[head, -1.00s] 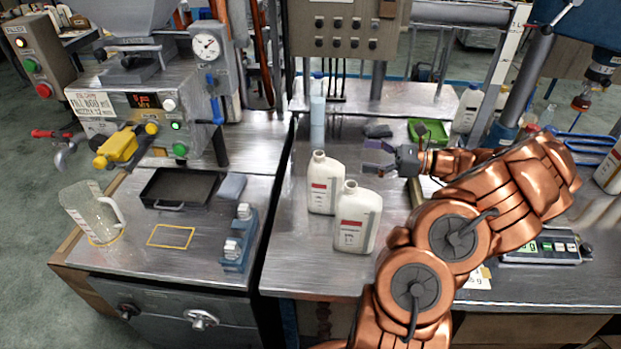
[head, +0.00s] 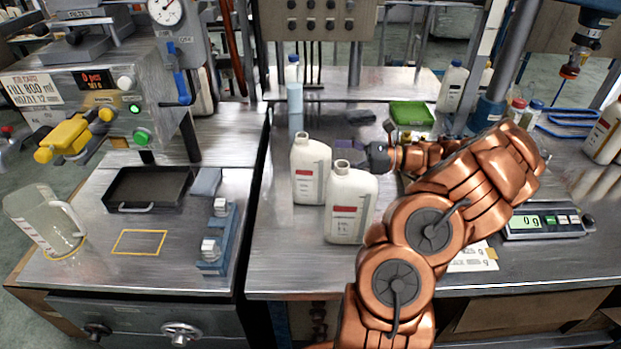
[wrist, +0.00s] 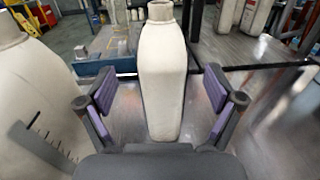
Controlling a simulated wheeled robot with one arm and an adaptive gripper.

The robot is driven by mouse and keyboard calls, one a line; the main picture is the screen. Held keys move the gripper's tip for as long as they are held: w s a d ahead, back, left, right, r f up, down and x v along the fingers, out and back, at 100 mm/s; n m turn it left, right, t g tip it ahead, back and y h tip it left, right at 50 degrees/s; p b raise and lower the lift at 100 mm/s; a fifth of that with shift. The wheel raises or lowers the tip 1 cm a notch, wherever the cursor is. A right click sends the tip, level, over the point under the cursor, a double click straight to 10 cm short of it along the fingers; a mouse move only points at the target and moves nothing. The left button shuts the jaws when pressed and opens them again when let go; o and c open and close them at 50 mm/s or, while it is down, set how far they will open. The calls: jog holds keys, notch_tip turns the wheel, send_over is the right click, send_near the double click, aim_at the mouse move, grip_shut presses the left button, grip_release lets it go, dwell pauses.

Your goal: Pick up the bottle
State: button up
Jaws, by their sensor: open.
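Two white bottles with red-and-white labels stand upright on the right bench, a rear-left bottle (head: 310,169) and a front-right bottle (head: 351,205). My gripper (head: 352,147) is behind the front bottle, at the right side of the rear bottle, and partly hidden. In the wrist view, the rear bottle (wrist: 163,72) stands upright, centred between my open purple-padded fingers (wrist: 160,94). Clear gaps show on both sides of it. The front bottle (wrist: 28,85) fills the left edge, close beside my left finger.
A scale (head: 546,221) reading 0 g and a green tray (head: 411,113) are on the right bench.

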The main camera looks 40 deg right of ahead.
aim_at(326, 154)
jog(key=shift+p+x, duration=0.5)
jog(key=shift+x, duration=1.2)
jog(key=shift+p+x, duration=0.45)
jog(key=shift+x, duration=1.5)
jog(key=shift+d+f, duration=0.1)
jog(key=shift+f, duration=0.05)
jog(key=c, duration=1.3)
